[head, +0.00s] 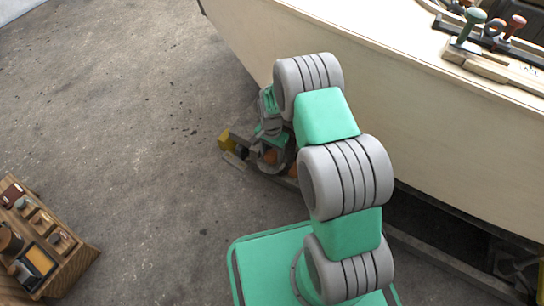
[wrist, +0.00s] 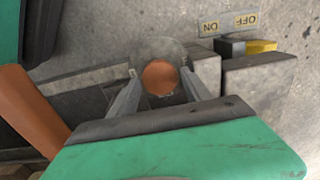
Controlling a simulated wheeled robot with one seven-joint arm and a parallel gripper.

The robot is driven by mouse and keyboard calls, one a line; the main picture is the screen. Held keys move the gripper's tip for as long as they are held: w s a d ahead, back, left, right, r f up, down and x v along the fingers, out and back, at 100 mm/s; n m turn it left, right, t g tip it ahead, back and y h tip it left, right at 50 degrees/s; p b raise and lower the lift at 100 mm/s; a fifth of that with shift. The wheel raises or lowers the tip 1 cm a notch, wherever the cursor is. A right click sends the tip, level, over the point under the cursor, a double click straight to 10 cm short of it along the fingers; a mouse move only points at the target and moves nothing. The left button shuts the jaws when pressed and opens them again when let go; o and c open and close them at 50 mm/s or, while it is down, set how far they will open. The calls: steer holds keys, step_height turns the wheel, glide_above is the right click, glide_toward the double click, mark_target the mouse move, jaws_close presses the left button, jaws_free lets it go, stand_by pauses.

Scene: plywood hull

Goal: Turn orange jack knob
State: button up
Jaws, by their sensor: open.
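In the wrist view, the round orange knob (wrist: 160,77) shows end-on, in front of a grey rounded housing (wrist: 158,50). My gripper (wrist: 160,72) is open, with one finger to the left of the knob and one to the right. A narrow gap seems to show on each side; whether either finger touches the knob, I cannot tell. In the head view, orange parts of the jack (head: 271,156) show low beside the hull. My gripper (head: 268,128) is there too, partly hidden by my arm, and its fingers are not clear.
A yellow block (wrist: 262,46) sits beside the housing, near ON and OFF labels (wrist: 228,23). A thick orange bar (wrist: 30,110) is at the left. The pale hull (head: 440,130) rises at the right. A wooden organiser (head: 70,260) is at lower left. The floor between is clear.

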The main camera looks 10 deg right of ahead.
steer(key=shift+f, duration=0.4)
steer(key=shift+c, duration=0.3)
steer(key=c, duration=1)
